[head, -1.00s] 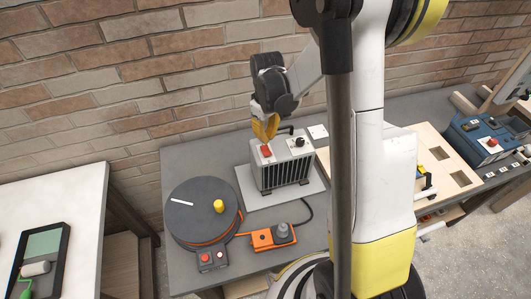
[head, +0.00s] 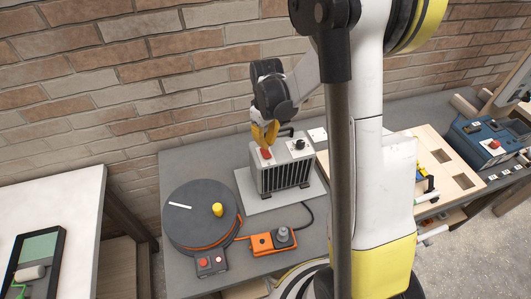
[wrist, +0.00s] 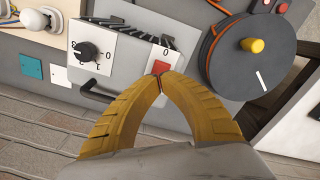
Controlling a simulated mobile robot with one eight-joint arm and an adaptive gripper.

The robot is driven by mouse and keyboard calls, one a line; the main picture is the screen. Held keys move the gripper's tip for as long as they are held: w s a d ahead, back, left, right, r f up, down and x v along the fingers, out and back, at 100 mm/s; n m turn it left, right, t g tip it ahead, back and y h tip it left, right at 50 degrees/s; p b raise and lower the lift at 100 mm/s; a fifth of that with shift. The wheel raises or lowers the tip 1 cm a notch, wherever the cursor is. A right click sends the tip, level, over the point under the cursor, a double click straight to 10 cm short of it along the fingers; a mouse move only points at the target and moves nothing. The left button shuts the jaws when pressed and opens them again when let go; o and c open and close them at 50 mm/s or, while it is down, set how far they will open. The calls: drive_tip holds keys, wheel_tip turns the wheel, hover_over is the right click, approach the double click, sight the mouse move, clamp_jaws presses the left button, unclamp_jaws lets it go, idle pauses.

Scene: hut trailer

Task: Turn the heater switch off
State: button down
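The grey heater (head: 283,175) stands on a light plate on the workbench, its dark grille facing front. On its top are a red switch (head: 266,154) and a dark knob (head: 299,144). In the wrist view the red switch (wrist: 161,67) sits on a white panel below a "0" mark, and the knob (wrist: 88,51) is to its left. My gripper (head: 266,141) is over the switch side of the heater. In the wrist view its yellow fingertips (wrist: 161,84) meet at the lower edge of the switch, hiding part of it. I cannot tell whether they press it.
A dark cable reel (head: 200,212) with a yellow knob stands to the left. An orange box (head: 268,241) and a grey button box (head: 211,262) lie in front. The heater's black handle (wrist: 105,98) is close to my fingers.

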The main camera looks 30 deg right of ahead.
sight(266, 154)
drive_tip(key=shift+f+b, duration=2.2)
drive_tip(key=shift+f, duration=0.15)
idle(1.4)
drive_tip(key=shift+r+p, duration=2.1)
drive_tip(key=shift+r, duration=1.45)
drive_tip(key=shift+f, duration=0.1)
